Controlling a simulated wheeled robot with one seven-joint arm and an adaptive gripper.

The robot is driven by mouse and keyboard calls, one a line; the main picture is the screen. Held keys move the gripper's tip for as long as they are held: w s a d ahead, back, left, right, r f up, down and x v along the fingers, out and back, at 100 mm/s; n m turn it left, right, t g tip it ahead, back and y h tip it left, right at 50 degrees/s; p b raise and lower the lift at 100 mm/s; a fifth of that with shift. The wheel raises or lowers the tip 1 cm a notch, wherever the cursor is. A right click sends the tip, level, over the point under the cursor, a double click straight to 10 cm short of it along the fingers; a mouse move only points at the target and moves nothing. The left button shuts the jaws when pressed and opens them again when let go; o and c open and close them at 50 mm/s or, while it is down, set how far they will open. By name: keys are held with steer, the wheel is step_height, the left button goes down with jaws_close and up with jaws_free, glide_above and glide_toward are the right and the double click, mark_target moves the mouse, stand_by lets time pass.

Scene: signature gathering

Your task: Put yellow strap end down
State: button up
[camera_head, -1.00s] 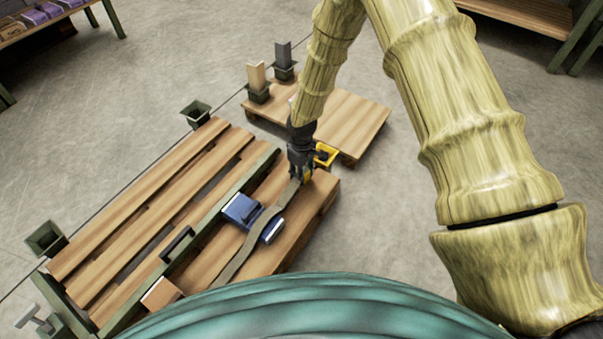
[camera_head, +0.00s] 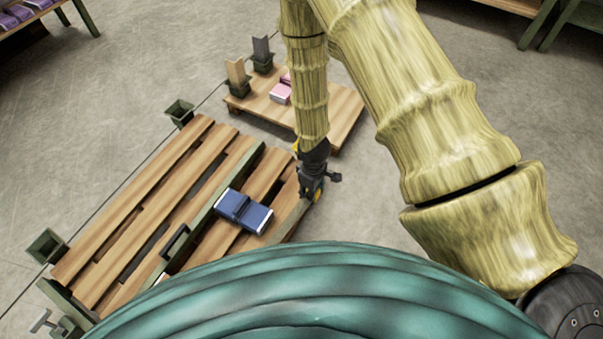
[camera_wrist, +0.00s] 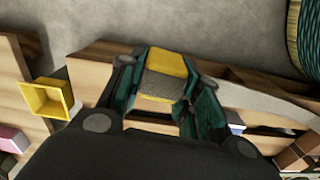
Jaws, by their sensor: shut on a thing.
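My gripper (camera_head: 313,193) is at the right edge of the wooden pallet (camera_head: 170,185). It is shut on the yellow strap end (camera_wrist: 167,68), which sits between the two fingers in the wrist view. Only a little yellow shows in the head view. The grey-brown strap (camera_head: 291,220) runs from my gripper along the pallet's right edge, toward the bottom of the head view; its lower part is hidden behind my body. In the wrist view, the strap (camera_wrist: 262,104) leads off to the right. I cannot tell whether the strap end touches the wood.
A blue book (camera_head: 232,206) lies on the pallet beside a green rail (camera_head: 217,198). A smaller pallet (camera_head: 345,108) with pink items (camera_head: 280,94) is behind. A yellow square cup (camera_wrist: 47,98) shows at left in the wrist view. Bare floor lies right of the pallet.

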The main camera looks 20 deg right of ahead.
steer(key=shift+s+d+r, duration=0.1)
steer(key=shift+s+d, duration=0.05)
steer(key=shift+s, duration=0.15)
steer(key=w+r+m, duration=0.3)
steer(key=r, duration=0.7)
steer(key=w+r+m, duration=0.2)
steer(key=w+r, duration=0.1)
steer(key=r, duration=0.6)
steer(key=w+r+m, duration=0.3)
steer(key=r, duration=0.7)
steer(key=s+r+p, duration=0.1)
steer(key=r+p, duration=0.9)
steer(key=p, duration=0.7)
steer(key=s+r+p, duration=0.2)
steer(key=r+p, duration=0.9)
steer(key=p, duration=0.7)
steer(key=shift+s+a+r+p, duration=0.2)
steer(key=shift+s+a+p, duration=0.1)
steer(key=shift+a+p, duration=0.05)
